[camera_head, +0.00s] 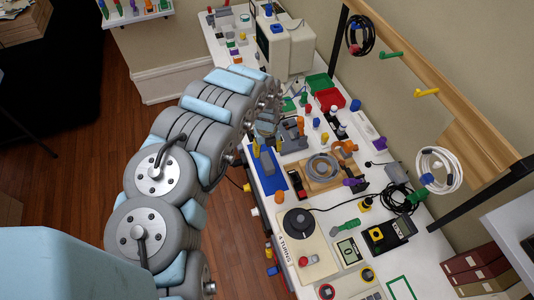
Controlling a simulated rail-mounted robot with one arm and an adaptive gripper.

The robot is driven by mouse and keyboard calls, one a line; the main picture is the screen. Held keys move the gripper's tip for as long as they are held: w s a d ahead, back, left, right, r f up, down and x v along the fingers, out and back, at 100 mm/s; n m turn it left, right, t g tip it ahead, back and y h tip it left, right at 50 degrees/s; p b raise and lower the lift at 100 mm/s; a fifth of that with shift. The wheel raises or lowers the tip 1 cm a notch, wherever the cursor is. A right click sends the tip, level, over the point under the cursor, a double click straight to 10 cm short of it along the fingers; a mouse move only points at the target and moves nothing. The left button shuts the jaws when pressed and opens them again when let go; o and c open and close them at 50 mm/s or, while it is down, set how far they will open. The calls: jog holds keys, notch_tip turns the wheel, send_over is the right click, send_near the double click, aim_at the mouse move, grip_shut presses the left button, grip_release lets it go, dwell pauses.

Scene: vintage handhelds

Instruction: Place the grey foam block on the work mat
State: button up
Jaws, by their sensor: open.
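A blue mat (273,183) lies near the left edge of the white table. A small grey block (267,164), which looks like the foam block, is on its upper part, just below my gripper in the picture. My gripper (264,128) is at the end of my arm, over the left side of the table. It is small in the picture and its fingers are hard to make out; it is open. I see nothing held in it. Whether the gripper touches the block cannot be told.
A grey holder (291,137) stands right of my gripper. A wooden tray (335,177) with a grey coil is right of the mat. A beige turntable-like device (300,245) is below. Red and green bins (329,98), a monitor (286,47) and many small parts crowd the table.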

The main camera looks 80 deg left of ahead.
aim_at(267, 160)
jog(key=shift+r, duration=1.65)
